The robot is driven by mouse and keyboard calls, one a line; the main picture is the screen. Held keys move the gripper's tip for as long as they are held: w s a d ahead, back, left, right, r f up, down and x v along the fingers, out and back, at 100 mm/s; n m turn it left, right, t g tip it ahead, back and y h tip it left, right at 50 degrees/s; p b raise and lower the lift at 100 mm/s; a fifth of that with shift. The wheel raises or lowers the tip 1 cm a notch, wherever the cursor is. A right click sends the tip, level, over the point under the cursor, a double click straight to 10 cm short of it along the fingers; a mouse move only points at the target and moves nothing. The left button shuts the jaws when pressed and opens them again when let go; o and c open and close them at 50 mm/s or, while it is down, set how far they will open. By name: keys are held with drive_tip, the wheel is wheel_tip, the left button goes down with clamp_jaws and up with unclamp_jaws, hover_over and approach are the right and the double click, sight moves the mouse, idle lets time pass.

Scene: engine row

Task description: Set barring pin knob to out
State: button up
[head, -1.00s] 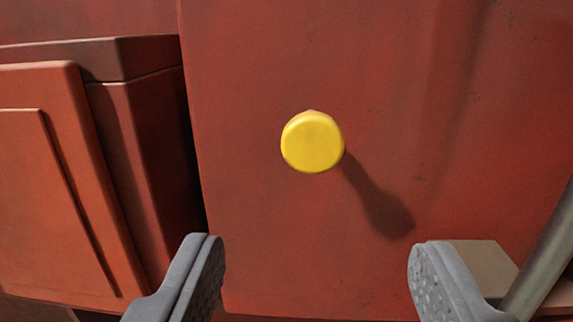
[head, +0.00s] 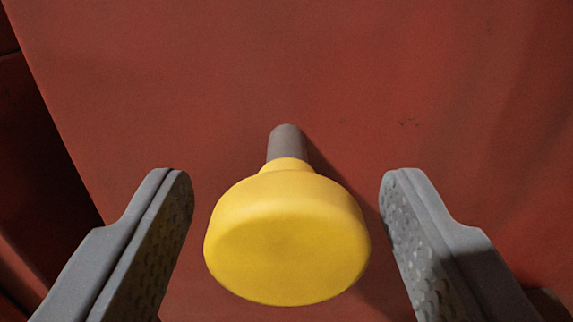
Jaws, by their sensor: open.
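The barring pin knob (head: 287,240) is a round yellow knob on a grey pin (head: 288,142) that stands out from a red panel. It is large in the lower middle of the head view. My gripper (head: 287,195) is open, with one grey finger to the left of the knob and one to the right. A gap shows on each side, and neither finger appears to touch the knob. The knob hides part of the pin.
The red panel (head: 200,70) fills most of the view behind the knob. A dark gap and another red surface lie along the left edge. No obstacle shows between the fingers and the knob.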

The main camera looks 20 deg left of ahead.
drive_tip(key=shift+w+a, duration=0.1)
drive_tip(key=shift+w, duration=0.1)
clamp_jaws()
drive_tip(key=shift+v, duration=1.3)
drive_tip(key=shift+s+p, duration=0.3)
drive_tip(key=shift+s, duration=0.05)
drive_tip(key=shift+f, duration=0.15)
drive_tip(key=shift+s, duration=0.1)
unclamp_jaws()
drive_tip(key=shift+s, duration=0.1)
